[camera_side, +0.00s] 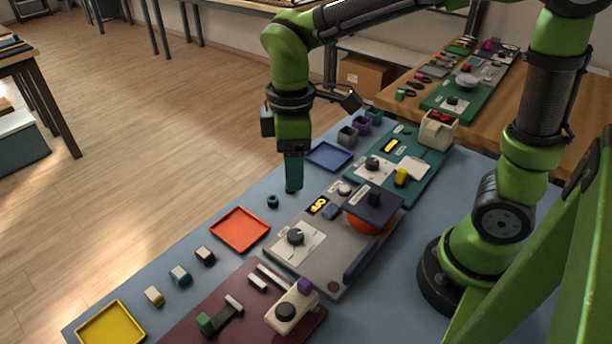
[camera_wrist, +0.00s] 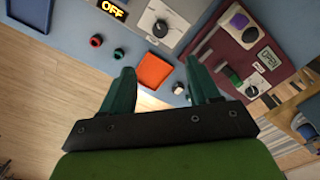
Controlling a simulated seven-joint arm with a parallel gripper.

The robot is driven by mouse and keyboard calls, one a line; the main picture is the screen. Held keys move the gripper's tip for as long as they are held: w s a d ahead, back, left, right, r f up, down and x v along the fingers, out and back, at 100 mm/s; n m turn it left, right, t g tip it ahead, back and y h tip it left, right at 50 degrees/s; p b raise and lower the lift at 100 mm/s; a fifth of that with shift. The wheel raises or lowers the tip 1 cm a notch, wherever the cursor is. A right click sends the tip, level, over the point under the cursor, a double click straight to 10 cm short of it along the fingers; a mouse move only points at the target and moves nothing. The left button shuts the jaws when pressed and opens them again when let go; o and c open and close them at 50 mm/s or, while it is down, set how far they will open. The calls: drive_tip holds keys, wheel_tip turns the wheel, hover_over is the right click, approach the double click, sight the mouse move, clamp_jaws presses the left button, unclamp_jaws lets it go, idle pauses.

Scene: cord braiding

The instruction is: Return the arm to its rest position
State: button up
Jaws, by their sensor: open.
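My arm comes in from the upper right in the side view and points down, with my gripper (camera_side: 293,189) low over the blue table (camera_side: 250,190), beside a small teal ring (camera_side: 272,201). In the wrist view my gripper (camera_wrist: 160,66) shows two teal fingers spread apart with nothing between them. The orange tray (camera_wrist: 156,71) appears beyond them. That tray also shows in the side view (camera_side: 240,230), and it looks empty.
A grey panel (camera_side: 300,262) with a dial and a lit OFF display (camera_side: 318,206) stands right of my gripper. A blue tray (camera_side: 329,156), a teal panel (camera_side: 425,176), a maroon panel (camera_side: 190,325) and a yellow tray (camera_side: 111,324) surround it. Small blocks (camera_side: 180,275) line the front edge.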

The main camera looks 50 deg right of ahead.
drive_tip(key=s+d+r+m+t+y, duration=0.1)
drive_tip(key=s+d+r+m+t, duration=0.1)
drive_tip(key=m, duration=0.4)
drive_tip(key=s+d+r+m+t+y, duration=0.1)
drive_tip(key=s+d+r+m+t, duration=0.2)
drive_tip(key=s+d+m+t, duration=0.2)
drive_tip(key=shift+s+d+r+m, duration=0.2)
drive_tip(key=shift+d+r+m, duration=0.05)
drive_tip(key=shift+d+m, duration=0.85)
